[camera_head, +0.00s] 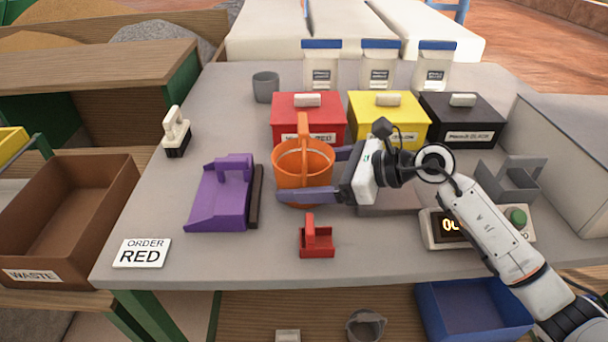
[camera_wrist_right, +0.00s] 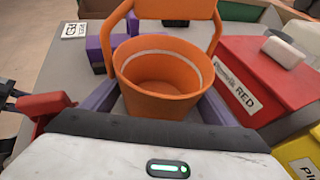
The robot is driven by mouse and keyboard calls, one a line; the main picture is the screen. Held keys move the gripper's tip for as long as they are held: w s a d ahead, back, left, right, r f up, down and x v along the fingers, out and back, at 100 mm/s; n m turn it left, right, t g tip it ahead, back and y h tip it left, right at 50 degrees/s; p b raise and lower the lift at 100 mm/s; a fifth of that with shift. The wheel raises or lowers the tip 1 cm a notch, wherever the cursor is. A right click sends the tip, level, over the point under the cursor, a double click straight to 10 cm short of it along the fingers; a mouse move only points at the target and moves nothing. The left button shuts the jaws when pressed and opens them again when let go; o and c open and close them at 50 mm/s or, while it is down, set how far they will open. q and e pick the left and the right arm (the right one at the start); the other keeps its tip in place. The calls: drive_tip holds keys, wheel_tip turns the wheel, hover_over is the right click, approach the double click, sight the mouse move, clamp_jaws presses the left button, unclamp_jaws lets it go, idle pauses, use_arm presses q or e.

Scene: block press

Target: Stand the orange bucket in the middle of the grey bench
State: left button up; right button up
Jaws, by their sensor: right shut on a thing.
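The orange bucket (camera_head: 287,176) is upright near the middle of the grey bench (camera_head: 225,105), its handle raised. My right gripper (camera_head: 310,175) reaches in from the right, and its purple fingers are shut on the bucket's two sides. In the right wrist view the bucket (camera_wrist_right: 165,88) sits between the fingers, and its visible inside looks empty. I cannot tell whether its base touches the bench.
A purple dustpan (camera_head: 220,200) lies left of the bucket, and a small red scoop (camera_head: 317,240) is in front. Red (camera_head: 308,125), yellow (camera_head: 388,115) and black (camera_head: 462,118) bins stand behind. A scale (camera_head: 440,238) is at right.

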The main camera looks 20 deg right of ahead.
drive_tip(key=shift+f, duration=0.1)
drive_tip(key=o, duration=1.1)
drive_tip(key=shift+d+r, duration=0.1)
drive_tip(key=shift+r, duration=0.15)
drive_tip(key=v, duration=1)
drive_tip(key=shift+s+d+b, duration=0.2)
drive_tip(key=shift+b, duration=0.15)
drive_tip(key=shift+s+d+r, duration=0.35)
drive_tip(key=shift+s+d, duration=0.05)
